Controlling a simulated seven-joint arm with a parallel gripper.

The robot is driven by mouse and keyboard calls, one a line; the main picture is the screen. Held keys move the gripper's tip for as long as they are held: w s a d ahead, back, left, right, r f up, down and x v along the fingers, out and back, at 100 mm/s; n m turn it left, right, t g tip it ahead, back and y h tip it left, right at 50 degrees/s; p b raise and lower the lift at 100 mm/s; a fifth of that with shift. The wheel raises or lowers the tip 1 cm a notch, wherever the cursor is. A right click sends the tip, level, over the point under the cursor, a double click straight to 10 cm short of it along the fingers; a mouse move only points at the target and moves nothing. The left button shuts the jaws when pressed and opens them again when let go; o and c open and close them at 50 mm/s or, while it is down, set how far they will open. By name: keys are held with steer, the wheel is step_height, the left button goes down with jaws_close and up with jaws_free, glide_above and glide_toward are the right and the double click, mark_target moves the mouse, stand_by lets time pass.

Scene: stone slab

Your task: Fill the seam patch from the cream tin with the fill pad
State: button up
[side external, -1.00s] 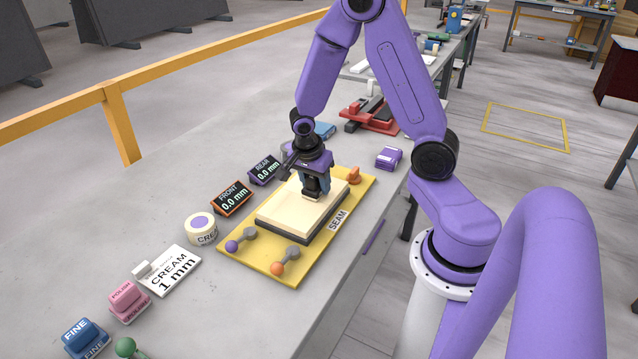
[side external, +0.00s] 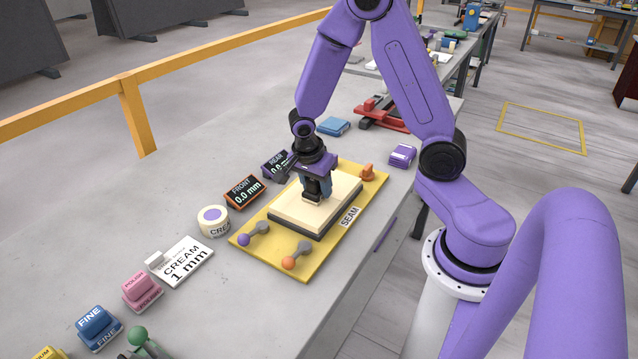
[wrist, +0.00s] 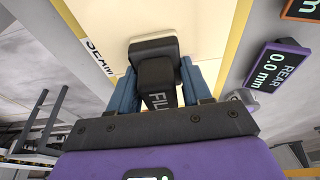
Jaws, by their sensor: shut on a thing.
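My gripper (side external: 315,193) is shut on the fill pad, a dark block with a cream underside, and holds it down at the cream stone slab (side external: 292,212). In the wrist view the fill pad (wrist: 157,82) sits between the blue fingers, its "FILL" lettering partly showing. I cannot tell whether the pad touches the slab. The slab lies on a yellow board (side external: 283,267) marked "SEAM". The seam patch cannot be made out. The cream tin (side external: 213,221), round with a purple spot on top, stands left of the board.
A "FRONT 0.0 mm" display (side external: 244,191) and a "REAR 0.0 mm" display (side external: 277,163) stand behind the board. A "CREAM 1 mm" card (side external: 182,262), a pink polish block (side external: 142,291) and a blue fine block (side external: 98,328) lie left. Clamp knobs (side external: 297,256) sit on the board's front.

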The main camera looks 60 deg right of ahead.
steer(key=shift+w+f, duration=0.1)
steer(key=shift+w, duration=0.8)
steer(key=shift+c, duration=0.4)
steer(key=shift+d, duration=2.05)
steer(key=shift+w, duration=0.95)
steer(key=shift+w+a+f, duration=0.1)
steer(key=shift+c, duration=0.5)
steer(key=shift+a, duration=2)
steer(key=shift+r, duration=3.15)
